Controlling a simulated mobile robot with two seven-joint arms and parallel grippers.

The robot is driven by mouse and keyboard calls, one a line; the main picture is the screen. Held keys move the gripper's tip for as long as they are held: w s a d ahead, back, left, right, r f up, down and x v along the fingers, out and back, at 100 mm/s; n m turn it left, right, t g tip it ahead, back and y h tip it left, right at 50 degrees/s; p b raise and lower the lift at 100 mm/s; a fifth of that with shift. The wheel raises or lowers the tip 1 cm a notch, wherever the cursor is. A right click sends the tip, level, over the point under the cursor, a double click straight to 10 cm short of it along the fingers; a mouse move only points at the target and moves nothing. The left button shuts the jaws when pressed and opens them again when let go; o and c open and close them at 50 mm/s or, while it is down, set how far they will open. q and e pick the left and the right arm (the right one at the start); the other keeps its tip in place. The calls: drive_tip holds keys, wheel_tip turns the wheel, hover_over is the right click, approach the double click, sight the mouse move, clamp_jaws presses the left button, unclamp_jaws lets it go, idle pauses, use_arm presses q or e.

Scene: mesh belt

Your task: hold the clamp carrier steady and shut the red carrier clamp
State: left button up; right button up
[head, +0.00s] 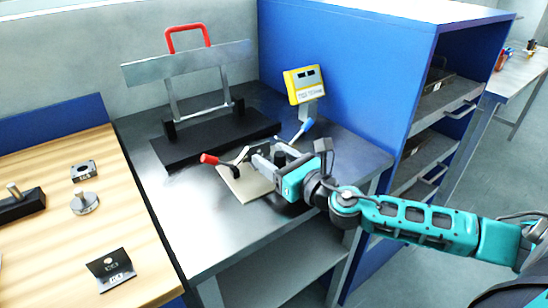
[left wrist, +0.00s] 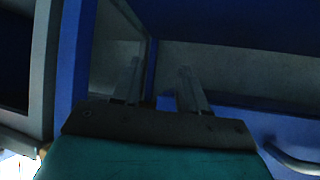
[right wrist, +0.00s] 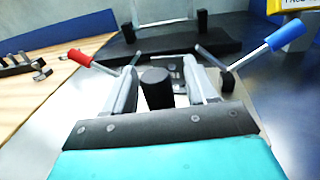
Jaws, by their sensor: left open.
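The clamp carrier is a tan plate (head: 243,184) on the dark metal table, and a black knob (right wrist: 157,88) stands up from it. The red carrier clamp (head: 209,159) points outward to the left with its lever tilted up; it also shows in the right wrist view (right wrist: 79,57). A blue-handled clamp (right wrist: 284,36) tilts outward on the opposite side. My right gripper (head: 265,158) is over the carrier, open, with its fingers (right wrist: 160,65) on either side of the black knob, small gaps showing. My left gripper (left wrist: 160,75) is open and empty, seen only in the left wrist view, away from the carrier.
A black base (head: 215,140) with a metal frame and red handle stands behind the carrier. A yellow display (head: 304,86) stands behind right. A blue shelf cabinet (head: 350,80) is at the right. A wooden bench (head: 60,245) with small parts is left.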

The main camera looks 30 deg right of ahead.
drive_tip(key=shift+o, duration=0.2)
idle(1.0)
drive_tip(key=shift+c, duration=0.4)
clamp_jaws()
idle(1.0)
